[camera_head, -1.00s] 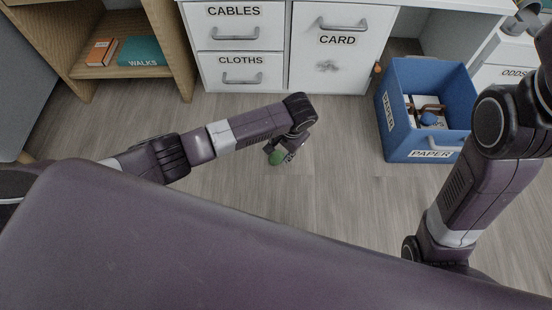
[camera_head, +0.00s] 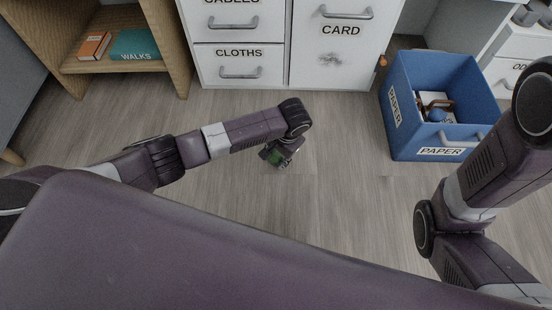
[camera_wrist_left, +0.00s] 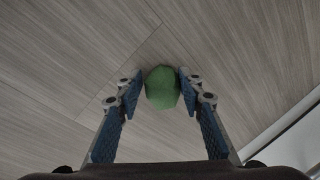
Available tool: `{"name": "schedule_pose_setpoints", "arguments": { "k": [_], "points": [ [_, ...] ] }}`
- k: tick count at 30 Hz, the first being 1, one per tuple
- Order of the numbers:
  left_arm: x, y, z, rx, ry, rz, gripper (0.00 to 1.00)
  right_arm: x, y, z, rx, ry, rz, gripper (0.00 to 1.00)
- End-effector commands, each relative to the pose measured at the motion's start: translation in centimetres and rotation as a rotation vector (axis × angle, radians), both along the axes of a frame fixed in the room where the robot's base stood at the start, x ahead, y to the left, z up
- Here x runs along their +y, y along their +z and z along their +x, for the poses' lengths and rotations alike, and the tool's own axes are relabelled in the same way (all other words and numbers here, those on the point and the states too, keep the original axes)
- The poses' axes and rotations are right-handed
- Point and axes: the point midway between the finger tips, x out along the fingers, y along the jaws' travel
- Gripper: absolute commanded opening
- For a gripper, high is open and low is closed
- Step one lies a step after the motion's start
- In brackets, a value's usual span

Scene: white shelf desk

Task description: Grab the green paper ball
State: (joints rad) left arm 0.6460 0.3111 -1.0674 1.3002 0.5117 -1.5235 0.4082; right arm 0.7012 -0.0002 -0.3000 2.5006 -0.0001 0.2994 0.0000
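The green paper ball (camera_wrist_left: 162,88) sits between the two blue-padded fingers of my left gripper (camera_wrist_left: 161,80) in the left wrist view. The fingers meet its sides, and the gripper looks shut on it. In the head view my left gripper (camera_head: 279,155) points down over the wooden floor, left of the blue box. A bit of the green ball (camera_head: 275,157) shows there, partly covered by the gripper. Its exact height above the floor is hard to tell. My right gripper is out of view; only arm links show at the right.
A blue box (camera_head: 397,136) labelled PAPER, with several items inside, stands on the floor at right. White drawers (camera_head: 240,53) line the back. A wooden shelf (camera_head: 119,66) with an orange book (camera_head: 94,46) and a teal book (camera_head: 136,45) is at left. The middle floor is clear.

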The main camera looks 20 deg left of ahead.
Motion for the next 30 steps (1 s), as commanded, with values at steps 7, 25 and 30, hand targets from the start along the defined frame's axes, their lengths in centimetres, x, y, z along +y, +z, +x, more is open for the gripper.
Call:
{"name": "schedule_pose_setpoints", "arguments": {
  "k": [7, 25, 30],
  "points": [
    [0.0, 0.0, 0.0, 0.0, 0.0, 0.0, 0.35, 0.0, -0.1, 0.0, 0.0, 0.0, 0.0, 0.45],
    [0.0, 0.1, 0.0, 0.0, 0.0, 0.0, 0.13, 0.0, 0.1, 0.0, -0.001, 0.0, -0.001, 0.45],
    [0.0, 1.0, 0.0, -0.001, -0.001, 0.0, 0.13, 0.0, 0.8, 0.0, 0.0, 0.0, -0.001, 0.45]
  ]
}}
